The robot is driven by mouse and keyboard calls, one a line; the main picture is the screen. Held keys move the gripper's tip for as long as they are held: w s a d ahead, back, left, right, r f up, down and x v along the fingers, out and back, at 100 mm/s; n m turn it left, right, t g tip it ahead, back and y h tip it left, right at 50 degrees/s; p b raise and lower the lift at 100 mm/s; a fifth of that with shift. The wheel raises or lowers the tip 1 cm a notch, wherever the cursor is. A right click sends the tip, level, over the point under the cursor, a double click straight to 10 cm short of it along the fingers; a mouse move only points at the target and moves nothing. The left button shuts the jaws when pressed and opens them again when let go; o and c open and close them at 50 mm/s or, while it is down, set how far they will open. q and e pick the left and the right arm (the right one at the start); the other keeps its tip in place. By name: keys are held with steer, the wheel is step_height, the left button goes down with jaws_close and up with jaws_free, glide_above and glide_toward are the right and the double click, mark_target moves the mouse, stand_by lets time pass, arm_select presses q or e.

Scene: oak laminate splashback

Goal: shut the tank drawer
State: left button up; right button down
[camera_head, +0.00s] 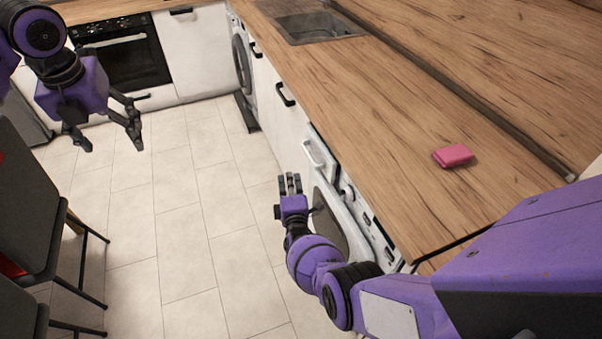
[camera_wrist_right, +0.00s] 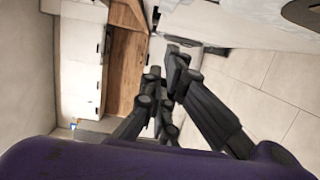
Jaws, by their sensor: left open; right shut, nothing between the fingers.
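The tank drawer (camera_head: 320,153) shows in the head view as a white front with a pale loop handle, at the upper far end of the white machine (camera_head: 361,222) under the worktop. It appears to stick out from the machine's face; how far is hard to tell. My right gripper (camera_head: 290,181) is shut and empty, just left of the drawer and slightly lower in the picture, with no clear contact. In the right wrist view my right gripper's dark fingers (camera_wrist_right: 168,72) are close together. My left gripper (camera_head: 112,146) is open and empty over the floor at the left.
An oven (camera_head: 122,62) stands at the back. Dark chairs (camera_head: 30,200) stand at the left. The tiled floor (camera_head: 190,220) between is clear.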

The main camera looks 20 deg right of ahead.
steer(key=shift+w+d+r, duration=0.1)
steer(key=shift+w+d, duration=0.1)
steer(key=shift+d, duration=0.55)
steer(key=shift+w+d+f, duration=0.1)
steer(key=shift+w+d, duration=0.1)
steer(key=shift+d, duration=0.6)
steer(key=shift+w+d+r, duration=0.1)
steer(key=shift+w+d, duration=0.1)
steer(key=shift+d, duration=0.55)
